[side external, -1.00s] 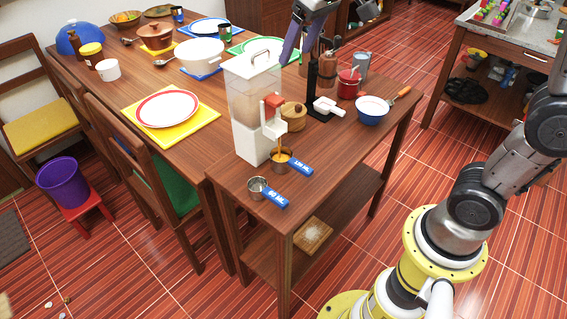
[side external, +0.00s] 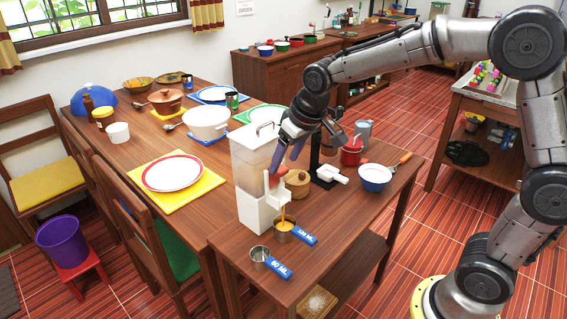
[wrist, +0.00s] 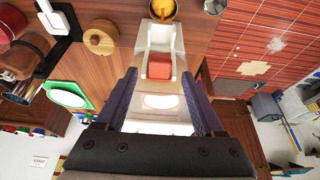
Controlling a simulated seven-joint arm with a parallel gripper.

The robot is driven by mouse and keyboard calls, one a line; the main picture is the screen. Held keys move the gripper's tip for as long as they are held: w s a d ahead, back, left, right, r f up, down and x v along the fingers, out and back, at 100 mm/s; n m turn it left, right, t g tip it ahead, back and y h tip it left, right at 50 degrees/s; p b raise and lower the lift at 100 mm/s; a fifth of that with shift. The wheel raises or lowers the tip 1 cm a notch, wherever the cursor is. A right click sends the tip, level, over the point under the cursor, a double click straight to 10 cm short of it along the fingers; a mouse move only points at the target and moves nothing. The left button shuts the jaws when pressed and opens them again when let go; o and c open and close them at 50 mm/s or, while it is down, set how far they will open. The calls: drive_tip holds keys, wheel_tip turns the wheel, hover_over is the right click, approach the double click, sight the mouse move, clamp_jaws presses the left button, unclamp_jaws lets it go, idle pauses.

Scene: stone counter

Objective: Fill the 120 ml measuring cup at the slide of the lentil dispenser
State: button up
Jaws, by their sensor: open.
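The lentil dispenser (side external: 250,165) is a tall white box with a clear hopper. Its red slide (wrist: 159,66) sits above the white spout (wrist: 160,37). The 120 ml measuring cup (side external: 285,237), metal with a blue "120 ML" handle, stands on the counter under the spout. An orange streak shows between spout and cup, and orange lentils show in the cup in the wrist view (wrist: 163,11). My gripper (side external: 278,168) is open at the dispenser's front, its purple fingers around or just above the red slide; I cannot tell whether they touch it.
A 60 ml cup (side external: 261,257) with a blue handle stands close in front. Plates and pots fill the table behind. The counter's front right is clear.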

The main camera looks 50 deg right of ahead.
drive_tip(key=shift+x, duration=1)
clamp_jaws()
idle(0.8)
